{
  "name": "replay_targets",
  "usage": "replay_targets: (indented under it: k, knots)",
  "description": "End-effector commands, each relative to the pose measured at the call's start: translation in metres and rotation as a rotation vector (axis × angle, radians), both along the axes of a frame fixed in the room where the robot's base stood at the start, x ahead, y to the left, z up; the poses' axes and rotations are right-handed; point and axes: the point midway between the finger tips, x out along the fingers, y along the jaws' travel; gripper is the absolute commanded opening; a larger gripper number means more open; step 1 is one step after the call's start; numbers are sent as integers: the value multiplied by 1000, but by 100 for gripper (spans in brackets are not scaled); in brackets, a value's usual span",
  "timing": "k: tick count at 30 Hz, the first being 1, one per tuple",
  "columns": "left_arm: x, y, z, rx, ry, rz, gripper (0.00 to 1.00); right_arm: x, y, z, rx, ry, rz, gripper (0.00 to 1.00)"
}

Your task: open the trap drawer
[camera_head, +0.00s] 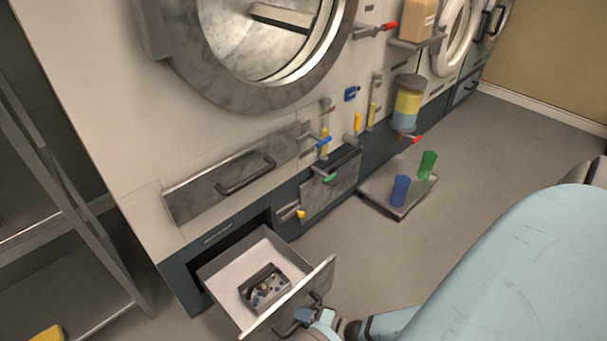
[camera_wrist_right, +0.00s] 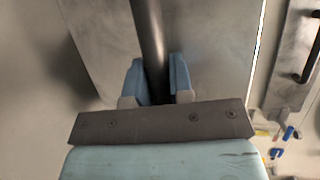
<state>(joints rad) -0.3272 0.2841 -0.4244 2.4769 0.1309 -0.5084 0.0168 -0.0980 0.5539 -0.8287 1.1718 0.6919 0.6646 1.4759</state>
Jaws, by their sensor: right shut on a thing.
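The trap drawer (camera_head: 262,278) is pulled out from the lower front of the washing machine. Its inside is pale, and a small grey box (camera_head: 265,287) with small blue and dark bits lies in it. The drawer front (camera_head: 290,297) faces the lower right and carries a dark bar handle (camera_head: 316,298). My right gripper (camera_head: 304,316) is at this handle. In the right wrist view the blue fingers (camera_wrist_right: 154,85) are on both sides of the dark handle bar (camera_wrist_right: 148,35), shut on it. My left gripper is not in view.
Above the drawer is a closed panel (camera_head: 235,172) with a handle. A tray (camera_head: 399,190) with a blue cup (camera_head: 400,190) and a green cup (camera_head: 427,165) lies on the floor to the right. A metal rack (camera_head: 60,230) stands at the left. Floor between drawer and tray is clear.

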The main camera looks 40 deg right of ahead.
Motion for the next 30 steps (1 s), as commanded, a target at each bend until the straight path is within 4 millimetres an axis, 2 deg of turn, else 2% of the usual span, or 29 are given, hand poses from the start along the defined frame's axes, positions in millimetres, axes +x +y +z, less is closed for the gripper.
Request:
replay_targets:
  k: [9,10,12,13,23,26,29,30]
  knots:
    - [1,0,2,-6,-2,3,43,0,0,0,0,0,0,0]
    - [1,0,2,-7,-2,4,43,0,0,0,0,0,0,28]
    - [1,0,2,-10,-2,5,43,0,0,0,0,0,0,44]
    - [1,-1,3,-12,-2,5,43,0,0,0,0,0,0,46]
    - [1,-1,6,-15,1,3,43,0,0,5,0,0,0,46]
    - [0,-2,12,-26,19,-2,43,0,-1,19,0,0,-1,46]
    - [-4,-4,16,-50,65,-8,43,0,0,41,2,-1,0,48]
    - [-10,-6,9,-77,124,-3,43,0,0,52,3,-3,-1,59]
